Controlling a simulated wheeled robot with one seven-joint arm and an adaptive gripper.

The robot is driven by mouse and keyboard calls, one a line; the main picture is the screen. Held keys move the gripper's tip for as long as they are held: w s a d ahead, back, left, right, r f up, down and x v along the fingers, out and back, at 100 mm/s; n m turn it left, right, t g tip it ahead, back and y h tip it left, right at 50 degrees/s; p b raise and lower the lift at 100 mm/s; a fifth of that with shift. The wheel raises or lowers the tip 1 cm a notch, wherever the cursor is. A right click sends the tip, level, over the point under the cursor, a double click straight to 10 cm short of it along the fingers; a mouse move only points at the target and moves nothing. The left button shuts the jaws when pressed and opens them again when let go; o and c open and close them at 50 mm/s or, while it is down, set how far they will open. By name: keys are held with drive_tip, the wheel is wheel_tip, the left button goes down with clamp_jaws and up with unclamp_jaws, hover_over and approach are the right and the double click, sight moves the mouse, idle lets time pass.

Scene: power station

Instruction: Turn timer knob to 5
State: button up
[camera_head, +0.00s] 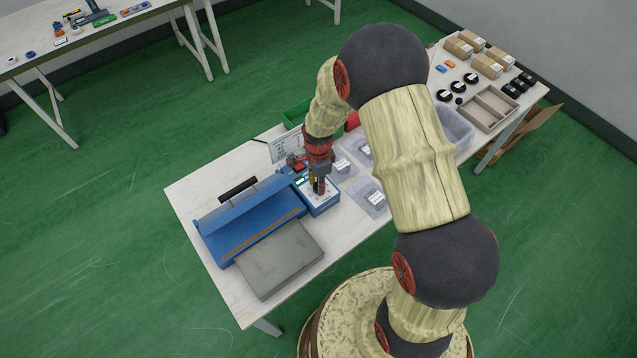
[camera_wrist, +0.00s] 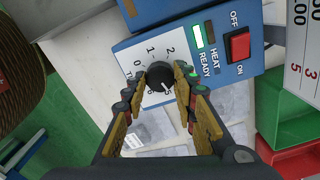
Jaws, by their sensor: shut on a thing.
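The timer knob (camera_wrist: 159,76) is a round black knob on a white dial plate in the wrist view. The dial belongs to a blue control box (camera_head: 320,205). Numerals 0, 1 and 2 show around the knob's upper side, and 5 and 6 show below it. A small pale mark at the knob's lower edge appears near the 5; the exact pointer alignment is hard to tell. My gripper (camera_wrist: 158,82) is shut on the knob, one yellow-and-black finger on each side. In the head view my gripper (camera_head: 319,187) covers the knob.
A red OFF/ON switch (camera_wrist: 238,45) and a lit READY lamp (camera_wrist: 198,37) sit beside the dial. A blue sealer (camera_head: 250,222) and grey plate (camera_head: 279,259) stand left of the box. Clear bags (camera_head: 371,198) lie right. A green bin (camera_head: 297,114) stands behind.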

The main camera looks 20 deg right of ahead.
drive_tip(key=shift+w+m, duration=0.1)
drive_tip(key=shift+m, duration=1.5)
drive_tip(key=o, duration=1.2)
drive_tip(key=shift+c, duration=0.2)
wheel_tip(320, 180, up, 12)
